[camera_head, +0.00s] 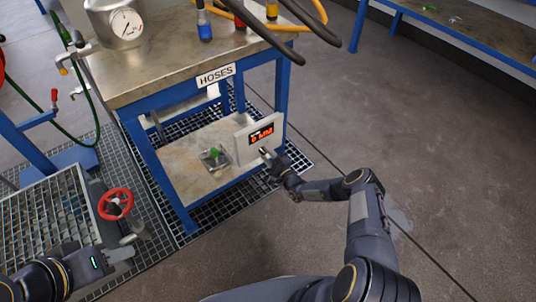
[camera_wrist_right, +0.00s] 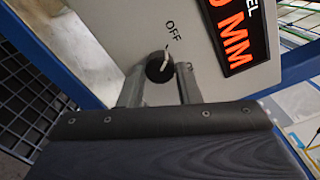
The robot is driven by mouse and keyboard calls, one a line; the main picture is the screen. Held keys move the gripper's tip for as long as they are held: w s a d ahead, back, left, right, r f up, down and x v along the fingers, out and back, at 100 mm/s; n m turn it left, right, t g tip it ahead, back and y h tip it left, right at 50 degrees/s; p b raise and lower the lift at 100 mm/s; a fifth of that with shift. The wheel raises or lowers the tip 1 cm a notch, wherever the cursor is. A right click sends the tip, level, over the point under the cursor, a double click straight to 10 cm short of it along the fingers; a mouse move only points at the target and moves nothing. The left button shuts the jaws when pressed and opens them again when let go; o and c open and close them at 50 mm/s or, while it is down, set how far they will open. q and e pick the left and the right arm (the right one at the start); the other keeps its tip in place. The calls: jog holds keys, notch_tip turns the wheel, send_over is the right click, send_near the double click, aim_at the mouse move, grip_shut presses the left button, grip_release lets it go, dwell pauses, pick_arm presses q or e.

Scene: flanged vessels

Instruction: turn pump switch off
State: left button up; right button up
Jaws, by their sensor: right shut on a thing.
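The pump switch is a round black knob (camera_wrist_right: 159,68) with a white pointer mark, on a pale grey panel (camera_wrist_right: 110,35). The word OFF stands just above the knob in the right wrist view, and the white mark points up towards it. In the head view the panel (camera_head: 243,146) stands on the lower shelf of the hoses table. My right gripper (camera_head: 266,154) reaches the panel from the right. In the wrist view its two fingers (camera_wrist_right: 160,88) are shut on the knob, one on each side. My left gripper (camera_head: 125,254) is low at left, near a red handwheel; its jaws are unclear.
The blue-framed table (camera_head: 150,75) labelled HOSES carries a metal vessel with a gauge (camera_head: 125,24) and hoses. A small device with a green button (camera_head: 214,154) sits on its lower shelf. The red handwheel (camera_head: 116,204) is at left. Open floor lies to the right.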

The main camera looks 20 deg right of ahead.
jog(key=shift+f+n, duration=0.1)
jog(key=shift+n, duration=0.4)
jog(key=o, duration=1)
jog(key=shift+c, duration=0.2)
jog(key=p+v, duration=0.3)
jog(key=v, duration=0.5)
